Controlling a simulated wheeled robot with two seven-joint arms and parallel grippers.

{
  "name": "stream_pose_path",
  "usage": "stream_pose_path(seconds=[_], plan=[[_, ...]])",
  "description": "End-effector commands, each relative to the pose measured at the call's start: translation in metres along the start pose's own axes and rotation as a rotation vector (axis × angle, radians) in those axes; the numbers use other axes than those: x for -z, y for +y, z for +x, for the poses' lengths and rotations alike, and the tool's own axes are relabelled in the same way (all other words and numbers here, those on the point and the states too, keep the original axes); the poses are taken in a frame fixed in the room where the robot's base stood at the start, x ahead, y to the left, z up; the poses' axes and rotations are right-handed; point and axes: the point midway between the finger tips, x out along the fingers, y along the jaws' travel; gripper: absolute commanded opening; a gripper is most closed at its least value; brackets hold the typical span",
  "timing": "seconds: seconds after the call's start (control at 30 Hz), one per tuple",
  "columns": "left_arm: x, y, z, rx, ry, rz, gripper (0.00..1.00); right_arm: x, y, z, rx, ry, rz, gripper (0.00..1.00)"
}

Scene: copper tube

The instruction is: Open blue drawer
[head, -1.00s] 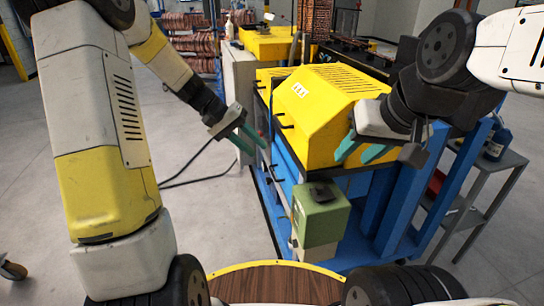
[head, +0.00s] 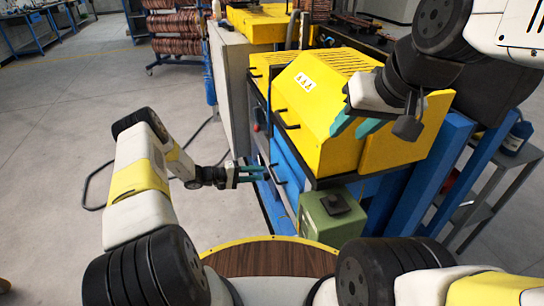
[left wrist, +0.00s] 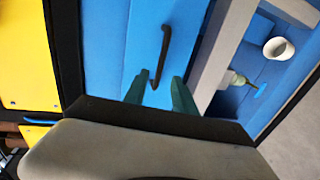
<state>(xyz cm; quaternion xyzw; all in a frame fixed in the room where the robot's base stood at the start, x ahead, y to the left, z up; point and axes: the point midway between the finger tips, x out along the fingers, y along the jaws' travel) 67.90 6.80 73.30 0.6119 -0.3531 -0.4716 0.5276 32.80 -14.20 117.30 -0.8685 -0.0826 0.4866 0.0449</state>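The blue drawer (head: 288,161) is in the side of the yellow and blue machine; its front looks closed. Its black handle (head: 279,174) also shows in the left wrist view (left wrist: 164,45), against the plain blue front (left wrist: 198,40). My left gripper (head: 262,173) is at the handle with its teal fingers apart. In the left wrist view the fingertips (left wrist: 160,76) lie on either side of the handle's lower end; I cannot tell whether they touch it. My right gripper (head: 357,126) is open and empty in front of the yellow hood.
A green box (head: 331,214) stands at the machine's near corner. The yellow hood (head: 335,90) is above the drawer. In the left wrist view a white cup (left wrist: 278,48) sits in a blue recess beside the front.

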Motion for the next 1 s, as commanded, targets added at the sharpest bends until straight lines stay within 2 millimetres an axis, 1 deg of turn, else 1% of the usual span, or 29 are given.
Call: stream_pose_path(seconds=[0.03,0.2,0.3,0.4,0.53,0.77,0.8,0.93,0.97,1.0], plan=[[-0.001,0.001,0.009,0.000,-0.004,0.001,0.32,0.000,0.000,0.000,0.000,0.000,0.000,0.39],[-0.002,0.001,0.037,0.001,-0.006,0.001,0.32,0.000,0.000,0.000,0.000,0.000,0.000,0.39],[-0.002,0.001,0.051,0.002,-0.005,0.001,0.32,0.000,0.000,0.000,0.000,0.000,0.000,0.39],[-0.001,0.001,0.062,0.002,-0.004,0.001,0.32,0.000,0.000,0.000,0.000,0.000,0.000,0.39],[-0.001,0.001,0.068,0.002,-0.004,0.000,0.32,0.000,0.000,0.000,0.000,0.000,0.000,0.39],[-0.001,0.001,0.069,0.002,-0.003,-0.001,0.32,0.000,0.000,0.000,0.000,0.000,0.000,0.39],[-0.001,0.001,0.069,0.002,-0.003,0.000,0.28,0.000,0.000,0.000,0.000,0.000,0.000,0.39],[-0.001,0.001,0.069,0.002,-0.003,0.000,0.03,0.000,0.000,0.000,0.000,0.000,0.000,0.39],[-0.001,0.001,0.069,0.002,-0.003,0.000,0.00,0.000,0.000,0.000,0.000,0.000,0.000,0.39],[-0.001,0.001,0.069,0.002,-0.003,0.000,0.00,0.000,0.000,0.000,0.000,0.000,0.000,0.39]])
